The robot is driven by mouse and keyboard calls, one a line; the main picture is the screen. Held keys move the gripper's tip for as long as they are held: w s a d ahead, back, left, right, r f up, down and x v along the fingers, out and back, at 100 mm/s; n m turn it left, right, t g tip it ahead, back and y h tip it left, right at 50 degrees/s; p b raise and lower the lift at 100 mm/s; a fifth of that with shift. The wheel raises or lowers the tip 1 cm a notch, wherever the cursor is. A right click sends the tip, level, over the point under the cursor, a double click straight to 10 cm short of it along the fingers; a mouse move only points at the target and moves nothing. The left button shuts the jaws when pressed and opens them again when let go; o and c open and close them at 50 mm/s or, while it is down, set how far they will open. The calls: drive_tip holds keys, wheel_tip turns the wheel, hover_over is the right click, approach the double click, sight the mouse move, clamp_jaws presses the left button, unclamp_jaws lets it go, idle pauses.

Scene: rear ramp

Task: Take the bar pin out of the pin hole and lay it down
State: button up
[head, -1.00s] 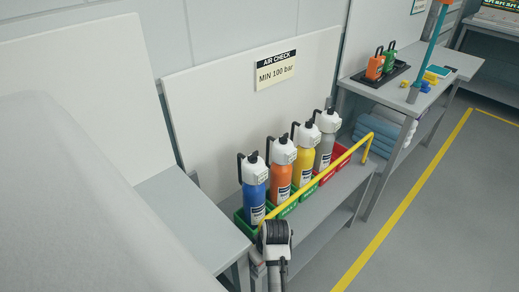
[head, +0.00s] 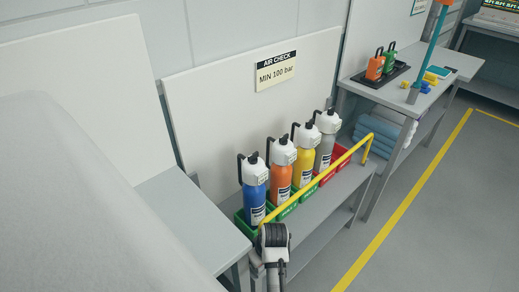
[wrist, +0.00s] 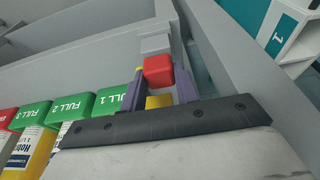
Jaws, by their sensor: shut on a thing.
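In the wrist view the two purple fingers of my gripper (wrist: 158,75) are closed on a red block-shaped head (wrist: 158,69), which looks like that of the bar pin. The pin's shank and the pin hole are hidden, so I cannot tell how far the pin sits in the hole. A piece of yellow (wrist: 158,101) shows just below the red head, between the fingers. In the head view my gripper (head: 273,234) is at the near end of the yellow bar (head: 318,181) and hides the pin.
Blue (head: 255,193), orange (head: 281,179), yellow (head: 304,165) and grey (head: 325,152) cylinders stand in green and red holders behind the bar. A grey bench top (head: 185,225) at left looks bare. A further bench (head: 445,70) holds small items.

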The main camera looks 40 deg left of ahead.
clamp_jaws()
drive_tip(key=shift+r, duration=0.1)
drive_tip(key=shift+r+p, duration=2.4)
drive_tip(key=shift+p, duration=0.2)
drive_tip(key=shift+r, duration=1)
drive_tip(key=shift+r, duration=0.1)
wheel_tip(320, 180, up, 8)
